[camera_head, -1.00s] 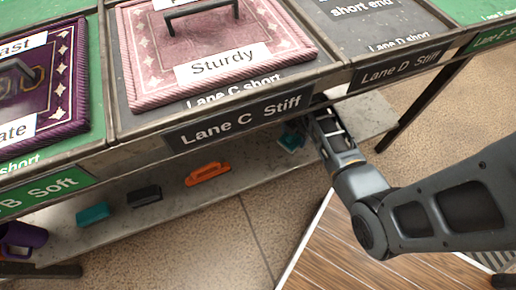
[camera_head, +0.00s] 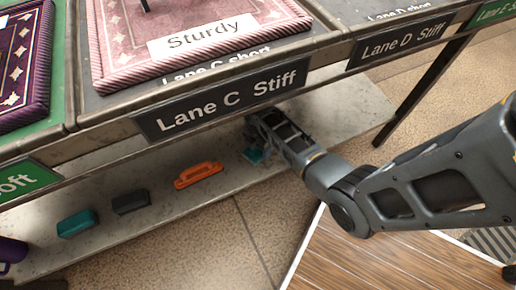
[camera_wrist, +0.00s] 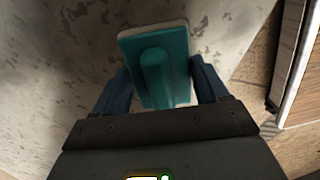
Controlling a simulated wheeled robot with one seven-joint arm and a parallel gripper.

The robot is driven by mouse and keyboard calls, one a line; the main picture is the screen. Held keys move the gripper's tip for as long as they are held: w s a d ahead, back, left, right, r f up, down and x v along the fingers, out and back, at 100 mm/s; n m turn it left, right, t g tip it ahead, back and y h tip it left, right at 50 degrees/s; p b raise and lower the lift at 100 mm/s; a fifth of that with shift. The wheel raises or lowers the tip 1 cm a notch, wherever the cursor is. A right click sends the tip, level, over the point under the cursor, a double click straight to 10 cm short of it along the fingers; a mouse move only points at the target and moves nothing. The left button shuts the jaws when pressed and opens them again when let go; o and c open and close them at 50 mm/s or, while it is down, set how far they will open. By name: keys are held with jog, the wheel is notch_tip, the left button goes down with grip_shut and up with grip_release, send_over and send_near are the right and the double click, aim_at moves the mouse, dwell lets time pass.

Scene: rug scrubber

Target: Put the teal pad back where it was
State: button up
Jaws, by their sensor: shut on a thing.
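The teal pad (camera_wrist: 135,45) has a raised teal grip and a pale underside edge. It fills the space between the two fingers of my gripper (camera_wrist: 161,78) in the wrist view, and the gripper is shut on it. In the head view the pad (camera_head: 252,156) shows partly below my gripper (camera_head: 254,138), over the right part of the lower shelf under the Lane C sign. I cannot tell whether its underside touches the shelf. A second teal block (camera_head: 77,223) lies on the shelf at the left.
On the grey shelf (camera_head: 310,130), an orange brush (camera_head: 198,175) and a dark block (camera_head: 130,201) stand left of my gripper. A purple mug (camera_head: 10,252) is at the far left. The counter edge with the Lane C sign (camera_head: 222,103) overhangs the shelf. The shelf's right end is clear.

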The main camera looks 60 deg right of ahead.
jog(key=o, duration=1.2)
jog(key=shift+f, duration=0.15)
notch_tip(320, 180, up, 12)
jog(key=p, duration=0.5)
jog(key=s+a+r+m+t+h, duration=0.25)
jog(key=s+a+m+t, duration=0.45)
jog(key=s+a, duration=0.55)
jog(key=s+a+r+m+t, duration=0.2)
jog(key=s+r+m, duration=0.1)
jog(key=r, duration=0.6)
jog(key=s+a+r+m+t+y, duration=0.1)
jog(key=s+a+r+m+t, duration=0.1)
jog(key=r, duration=0.8)
jog(key=s+a+r+m+t+y, duration=0.1)
jog(key=s+a+r+m+t, duration=0.1)
jog(key=s+r, duration=0.4)
notch_tip(320, 180, up, 4)
jog(key=shift+a+m+t, duration=0.2)
jog(key=shift+m+t, duration=0.6)
jog(key=shift+t, duration=0.2)
jog(key=shift+y, duration=0.25)
